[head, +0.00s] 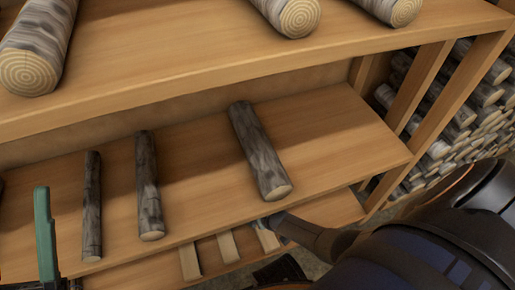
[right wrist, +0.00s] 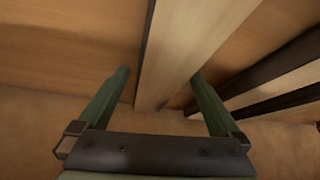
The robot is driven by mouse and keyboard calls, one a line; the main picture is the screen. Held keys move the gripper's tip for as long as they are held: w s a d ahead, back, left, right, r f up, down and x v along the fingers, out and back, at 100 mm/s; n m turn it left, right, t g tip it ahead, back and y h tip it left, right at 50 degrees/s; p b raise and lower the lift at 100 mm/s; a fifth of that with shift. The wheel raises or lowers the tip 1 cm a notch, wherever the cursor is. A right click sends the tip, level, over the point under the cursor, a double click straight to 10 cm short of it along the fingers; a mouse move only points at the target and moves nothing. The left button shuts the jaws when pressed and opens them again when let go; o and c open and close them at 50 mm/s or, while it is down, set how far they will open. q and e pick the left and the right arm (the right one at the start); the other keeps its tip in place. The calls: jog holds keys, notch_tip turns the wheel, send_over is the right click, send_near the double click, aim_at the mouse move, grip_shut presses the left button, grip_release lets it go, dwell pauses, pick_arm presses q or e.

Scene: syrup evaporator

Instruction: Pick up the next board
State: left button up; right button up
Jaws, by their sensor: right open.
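Light wooden boards lie on the lowest visible shelf in the head view: a left one (head: 190,262), a middle one (head: 228,247) and a right one (head: 266,238). In the right wrist view, a pale board (right wrist: 195,45) runs between the two green fingers of my right gripper (right wrist: 160,75). The fingers are apart, one on each side of the board, with a gap visible on the left. In the head view my right arm hides most of that gripper. A green finger of my left gripper (head: 45,235) shows at the left edge; its opening is unclear.
The middle shelf (head: 200,180), above the boards, carries several thin dark logs (head: 258,150). Thicker logs (head: 38,50) lie on the top shelf (head: 180,60). Wooden uprights (head: 420,85) stand at the right, before a log stack (head: 455,120). More boards (right wrist: 275,85) lie right in the wrist view.

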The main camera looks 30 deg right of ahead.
jog(key=shift+w+f, duration=0.1)
jog(key=shift+f, duration=0.05)
jog(key=c, duration=1.5)
grip_shut()
jog(key=shift+r+p, duration=0.25)
jog(key=shift+p, duration=0.05)
